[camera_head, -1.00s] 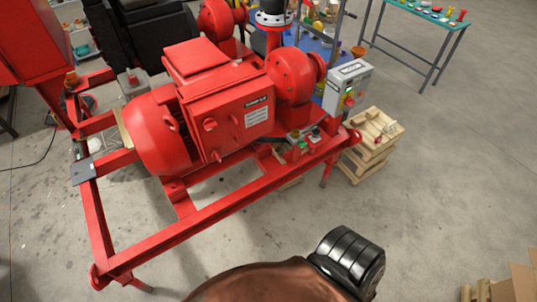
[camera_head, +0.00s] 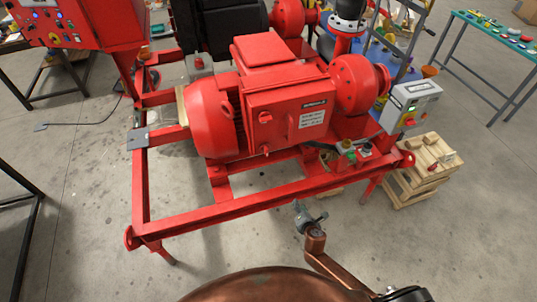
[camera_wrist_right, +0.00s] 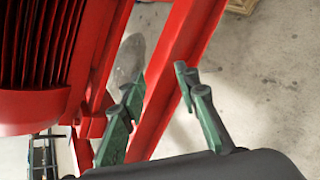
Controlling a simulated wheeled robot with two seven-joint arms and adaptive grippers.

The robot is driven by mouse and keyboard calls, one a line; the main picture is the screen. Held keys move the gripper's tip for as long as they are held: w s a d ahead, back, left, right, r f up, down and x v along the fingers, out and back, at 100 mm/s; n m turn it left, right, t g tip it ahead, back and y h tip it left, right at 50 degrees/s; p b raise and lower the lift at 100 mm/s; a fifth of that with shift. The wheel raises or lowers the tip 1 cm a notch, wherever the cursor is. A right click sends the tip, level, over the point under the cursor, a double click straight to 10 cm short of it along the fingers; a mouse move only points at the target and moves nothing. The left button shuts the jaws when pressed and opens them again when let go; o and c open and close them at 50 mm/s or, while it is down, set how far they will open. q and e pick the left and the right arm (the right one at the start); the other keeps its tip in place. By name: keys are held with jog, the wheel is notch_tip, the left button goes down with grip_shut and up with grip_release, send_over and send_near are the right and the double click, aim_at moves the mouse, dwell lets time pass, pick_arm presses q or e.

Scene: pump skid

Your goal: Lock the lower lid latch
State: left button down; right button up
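The red terminal box (camera_head: 290,114) sits on the side of the red motor in the head view. Its front lid carries a white label and a round red part (camera_head: 265,117). A small red latch-like part (camera_head: 266,150) sticks out at the lid's lower edge; whether it is locked is too small to tell. My right gripper (camera_head: 305,210) is in front of the skid's front beam, below and right of the box, apart from the lid. The right wrist view shows its two fingers (camera_wrist_right: 160,82) spread and empty. The latch does not show there. My left gripper is out of view.
The skid's red front beam (camera_head: 230,215) runs between my right gripper and the motor; it also crosses the right wrist view (camera_wrist_right: 172,70). A grey control box (camera_head: 412,103) stands right of the pump. Wooden crates (camera_head: 420,170) stand beyond the skid's right end.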

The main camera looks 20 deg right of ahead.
jog(key=w+a+r+n+t+y, duration=0.1)
jog(key=w+a+r+n+t, duration=0.15)
jog(key=r, duration=0.55)
jog(key=w+a+r+n+t, duration=0.1)
jog(key=w+a+r+n, duration=0.25)
jog(key=r, duration=0.45)
jog(key=n+t+y, duration=0.1)
jog(key=n+t, duration=0.2)
jog(key=n, duration=0.2)
send_near(267, 152)
jog(key=w+f, duration=0.1)
jog(key=w, duration=0.7)
jog(key=shift+r+b, duration=0.3)
jog(key=shift+r, duration=0.05)
jog(key=shift+w, duration=0.7)
jog(key=shift+c, duration=0.4)
grip_shut()
